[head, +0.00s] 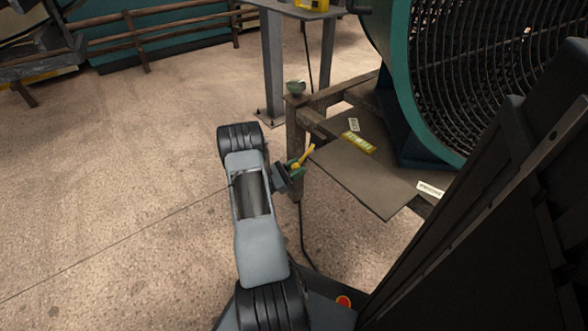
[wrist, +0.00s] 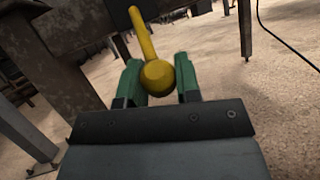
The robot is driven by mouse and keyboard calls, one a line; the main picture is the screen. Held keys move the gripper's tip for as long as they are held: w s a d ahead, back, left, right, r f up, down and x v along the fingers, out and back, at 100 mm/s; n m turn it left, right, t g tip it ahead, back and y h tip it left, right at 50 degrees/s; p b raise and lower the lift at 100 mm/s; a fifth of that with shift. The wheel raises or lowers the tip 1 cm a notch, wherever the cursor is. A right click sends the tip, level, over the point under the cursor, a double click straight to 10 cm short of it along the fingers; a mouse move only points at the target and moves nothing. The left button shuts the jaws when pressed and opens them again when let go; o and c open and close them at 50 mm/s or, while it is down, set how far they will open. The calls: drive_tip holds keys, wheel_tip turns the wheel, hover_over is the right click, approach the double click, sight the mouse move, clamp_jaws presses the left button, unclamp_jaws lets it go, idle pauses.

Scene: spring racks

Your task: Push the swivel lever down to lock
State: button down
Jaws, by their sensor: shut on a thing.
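The yellow swivel lever (head: 306,156) is at the wooden post of the bench in the head view, its arm tilted up to the right. In the wrist view the lever (wrist: 146,38) has a rounded yellow end between the green fingers, and its arm runs up and slightly left. My gripper (head: 291,169) is at the lever, on its left side in the head view. In the wrist view my gripper (wrist: 160,78) has one green finger on each side of the rounded end and is shut on it.
A bench with a dark flat top (head: 367,182) extends right of the lever, carrying labels. A small green cup-shaped thing (head: 296,88) is on the post top. A large round teal-framed grille (head: 480,75) stands behind. The floor (head: 120,190) on the left is clear.

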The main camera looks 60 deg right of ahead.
drive_tip(key=shift+s+d+r, duration=0.1)
drive_tip(key=c, duration=1.2)
unclamp_jaws()
drive_tip(key=o, duration=0.4)
drive_tip(key=p+v, duration=0.2)
drive_tip(key=v, duration=1.2)
drive_tip(key=shift+p, duration=0.35)
drive_tip(key=shift+c, duration=0.3)
